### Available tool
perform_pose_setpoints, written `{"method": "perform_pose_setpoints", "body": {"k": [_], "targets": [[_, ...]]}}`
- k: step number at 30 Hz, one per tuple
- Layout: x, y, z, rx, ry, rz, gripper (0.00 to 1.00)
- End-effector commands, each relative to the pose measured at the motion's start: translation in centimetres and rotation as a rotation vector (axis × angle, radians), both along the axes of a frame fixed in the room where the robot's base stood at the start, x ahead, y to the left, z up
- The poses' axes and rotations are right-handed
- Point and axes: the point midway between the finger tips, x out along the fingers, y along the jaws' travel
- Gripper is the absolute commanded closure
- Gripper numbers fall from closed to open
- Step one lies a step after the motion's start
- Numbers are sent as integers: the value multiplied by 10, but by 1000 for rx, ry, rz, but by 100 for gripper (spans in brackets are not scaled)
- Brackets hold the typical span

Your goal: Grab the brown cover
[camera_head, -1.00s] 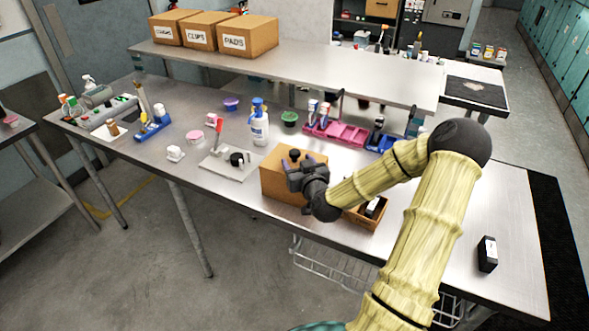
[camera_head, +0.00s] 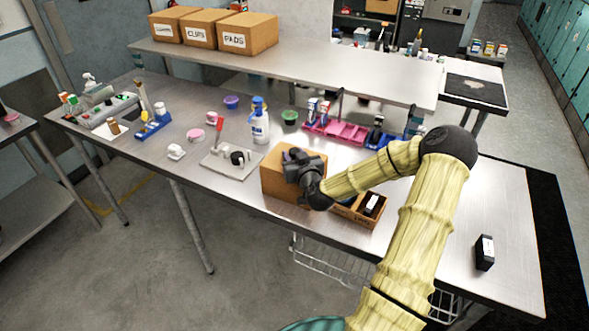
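The brown cover (camera_head: 278,184) is a box-shaped piece standing on the metal table, near its front edge. My gripper (camera_head: 293,157) is at the top of the cover, where a dark knob stood in view earlier. The gripper hides the knob and part of the cover's top and right side. I cannot tell whether the fingers are open or closed around the knob.
An open brown box (camera_head: 347,213) with a dark white-labelled item stands right of the cover. A black module (camera_head: 485,253) lies at the far right. A tray (camera_head: 222,167) is left; a white bottle (camera_head: 259,128) is behind. Bare table lies at right.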

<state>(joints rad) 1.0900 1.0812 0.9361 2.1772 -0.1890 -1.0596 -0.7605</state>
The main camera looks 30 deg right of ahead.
Motion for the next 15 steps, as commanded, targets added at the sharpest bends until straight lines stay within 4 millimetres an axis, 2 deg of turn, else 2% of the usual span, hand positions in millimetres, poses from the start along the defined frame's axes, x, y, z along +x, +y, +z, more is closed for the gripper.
{"method": "perform_pose_setpoints", "body": {"k": [1, 5, 15], "targets": [[0, 0, 0, 0, 0, 0, 74], [0, 0, 0, 0, 0, 0, 100], [0, 0, 3, -1, -1, 0, 100]]}}
